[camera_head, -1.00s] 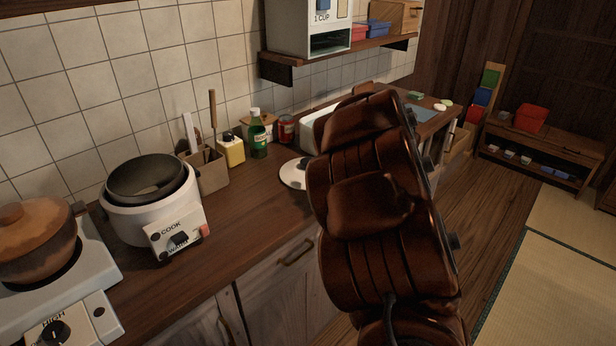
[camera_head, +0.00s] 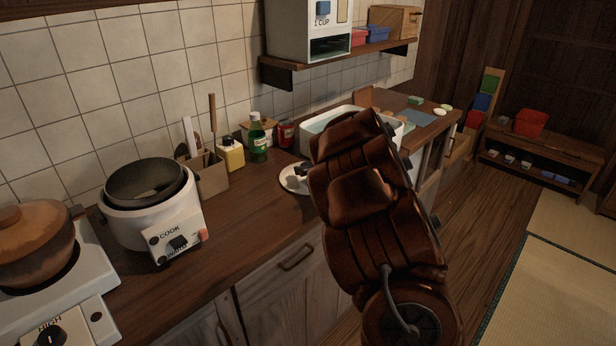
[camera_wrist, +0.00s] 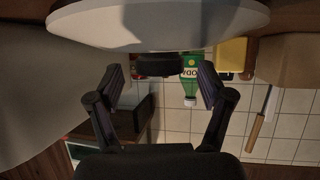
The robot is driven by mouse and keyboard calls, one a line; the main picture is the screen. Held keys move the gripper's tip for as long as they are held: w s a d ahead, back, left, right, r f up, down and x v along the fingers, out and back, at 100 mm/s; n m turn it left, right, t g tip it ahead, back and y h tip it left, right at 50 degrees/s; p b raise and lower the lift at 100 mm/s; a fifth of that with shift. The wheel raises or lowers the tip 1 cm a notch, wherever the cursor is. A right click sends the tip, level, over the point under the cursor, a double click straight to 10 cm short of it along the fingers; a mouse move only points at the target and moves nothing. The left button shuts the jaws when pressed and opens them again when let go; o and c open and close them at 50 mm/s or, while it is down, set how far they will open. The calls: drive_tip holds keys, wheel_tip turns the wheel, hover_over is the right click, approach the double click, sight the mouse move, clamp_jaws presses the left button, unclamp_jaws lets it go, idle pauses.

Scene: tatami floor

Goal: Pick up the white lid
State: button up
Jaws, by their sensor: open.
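The white lid (camera_head: 289,183) lies on the wooden counter, left of my arm, and my arm hides its right part. In the wrist view, the lid (camera_wrist: 210,25) fills the top as a pale disc, with its dark knob (camera_wrist: 160,65) standing out from it. My gripper (camera_wrist: 160,76) is open, one finger on each side of the knob's line. The knob is near the fingertips, and I cannot tell whether it lies fully between them. Nothing is held. My arm hides the gripper in the head view.
The counter in front of the cooker is clear.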

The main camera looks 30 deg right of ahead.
drive_tip(key=shift+w+f, duration=0.2)
drive_tip(key=shift+w, duration=0.15)
drive_tip(key=shift+c, duration=0.3)
drive_tip(key=c, duration=1.3)
drive_tip(key=shift+r, duration=0.1)
